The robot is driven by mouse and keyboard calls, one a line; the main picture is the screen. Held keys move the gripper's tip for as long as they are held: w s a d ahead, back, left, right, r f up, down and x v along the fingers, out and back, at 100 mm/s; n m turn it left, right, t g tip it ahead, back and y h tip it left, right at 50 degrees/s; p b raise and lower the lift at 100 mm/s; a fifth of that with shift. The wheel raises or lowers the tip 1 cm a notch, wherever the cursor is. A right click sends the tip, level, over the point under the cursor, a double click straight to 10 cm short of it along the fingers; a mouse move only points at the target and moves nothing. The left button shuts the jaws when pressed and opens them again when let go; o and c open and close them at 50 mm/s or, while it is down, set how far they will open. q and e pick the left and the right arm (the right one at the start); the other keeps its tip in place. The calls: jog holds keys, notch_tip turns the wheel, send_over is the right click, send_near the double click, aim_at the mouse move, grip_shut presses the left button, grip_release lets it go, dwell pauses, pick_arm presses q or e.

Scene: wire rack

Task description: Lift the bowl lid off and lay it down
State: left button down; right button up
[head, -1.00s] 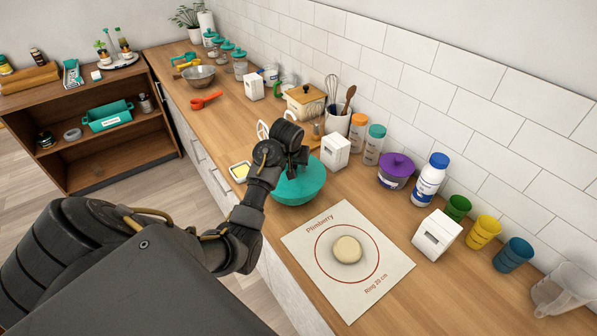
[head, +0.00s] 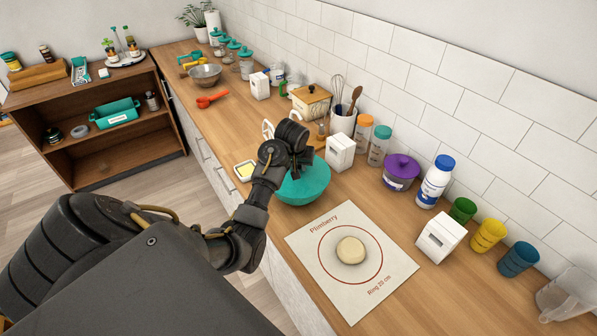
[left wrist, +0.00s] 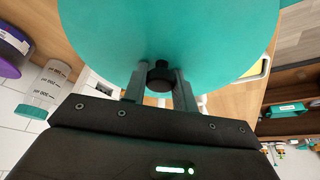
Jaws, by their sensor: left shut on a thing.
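The teal lid (left wrist: 165,30) fills the top of the left wrist view and has a small black knob (left wrist: 160,84). My left gripper (left wrist: 160,76) has a finger on each side of this knob and is shut on it. In the head view, the teal bowl (head: 302,190) stands on the wooden counter, with my left gripper (head: 302,160) over its top. The gripper hides part of the lid, and I cannot tell whether there is a gap between lid and bowl. My right gripper is not in view.
A white mat (head: 315,258) with a dough piece (head: 351,250) lies in front of the bowl. A white box (head: 340,152) and a butter dish (head: 245,171) stand close by.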

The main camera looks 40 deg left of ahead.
pick_arm(q)
jog(key=shift+r, duration=0.15)
jog(key=shift+r, duration=0.8)
jog(key=shift+r, duration=0.1)
jog(key=shift+r, duration=2.5)
